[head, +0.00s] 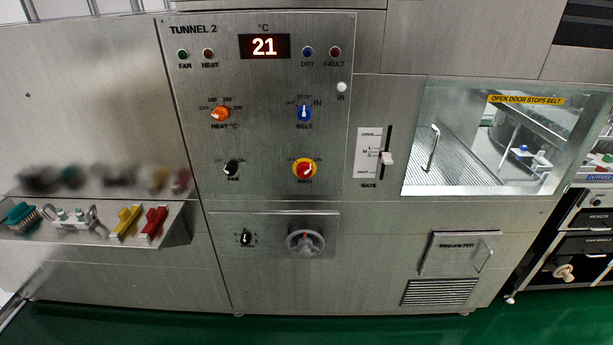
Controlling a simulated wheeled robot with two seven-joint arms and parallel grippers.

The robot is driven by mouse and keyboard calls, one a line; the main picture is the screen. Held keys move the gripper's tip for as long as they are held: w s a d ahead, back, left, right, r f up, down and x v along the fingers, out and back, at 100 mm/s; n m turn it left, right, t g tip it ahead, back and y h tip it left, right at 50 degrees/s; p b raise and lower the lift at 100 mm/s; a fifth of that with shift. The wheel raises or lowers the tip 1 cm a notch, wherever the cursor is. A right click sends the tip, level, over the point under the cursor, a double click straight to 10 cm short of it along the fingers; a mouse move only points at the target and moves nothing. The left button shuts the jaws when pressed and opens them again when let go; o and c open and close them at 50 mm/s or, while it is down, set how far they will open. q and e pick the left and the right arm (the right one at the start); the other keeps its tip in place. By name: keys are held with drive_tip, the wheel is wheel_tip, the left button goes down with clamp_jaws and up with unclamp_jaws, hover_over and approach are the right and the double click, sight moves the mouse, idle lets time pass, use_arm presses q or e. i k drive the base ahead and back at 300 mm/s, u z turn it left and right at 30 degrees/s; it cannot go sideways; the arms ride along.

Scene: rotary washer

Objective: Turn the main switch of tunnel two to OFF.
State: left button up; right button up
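The TUNNEL 2 panel (262,110) fills the middle of the head view. Its main switch (304,169) is a red rotary knob on a round yellow plate, at the panel's lower right. Small marks stand at the plate's upper left and upper right, the right one looking like ON. The knob's handle looks slanted toward the upper right, but it is too small to be sure. Nothing covers the switch. Neither of my grippers is in view.
Around it are the black fan knob (231,168), the blue belt knob (304,113), the orange heat knob (221,113), the gate slider (387,158) and a grey handwheel (305,240). A shelf (180,226) with several tools juts out at left. A glass door (480,140) is at right.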

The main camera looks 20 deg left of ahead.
sight(304, 170)
drive_tip(key=k, duration=1.2)
drive_tip(key=z, duration=0.45)
drive_tip(key=i, duration=0.4)
drive_tip(key=z, duration=0.85)
drive_tip(key=i, duration=0.8)
drive_tip(key=u, duration=0.6)
drive_tip(key=i, duration=0.6)
drive_tip(key=u, duration=0.7)
